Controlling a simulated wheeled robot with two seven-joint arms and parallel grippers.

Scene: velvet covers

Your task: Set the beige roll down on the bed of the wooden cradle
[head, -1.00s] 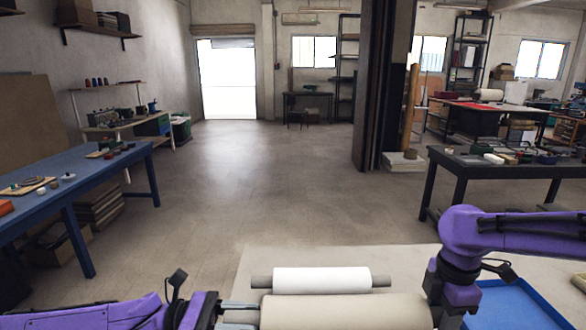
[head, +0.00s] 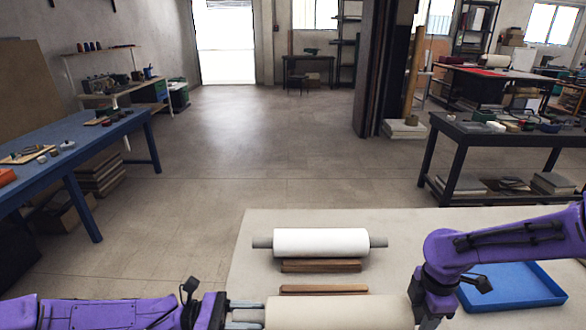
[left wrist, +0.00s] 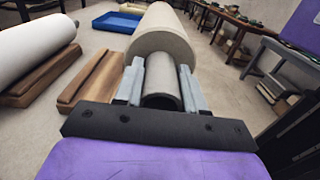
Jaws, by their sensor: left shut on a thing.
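The beige roll (head: 338,312) is held level by its ends, along the bottom of the head view. My left gripper (head: 246,312) is shut on the grey core (left wrist: 163,88) at its left end. My right gripper (head: 430,300) is at its right end; its fingers are hidden.
A blue tray (head: 512,288) is on the pale table (head: 400,232) at the right. A blue bench (head: 110,130) stands left and a dark table (head: 500,130) back right.

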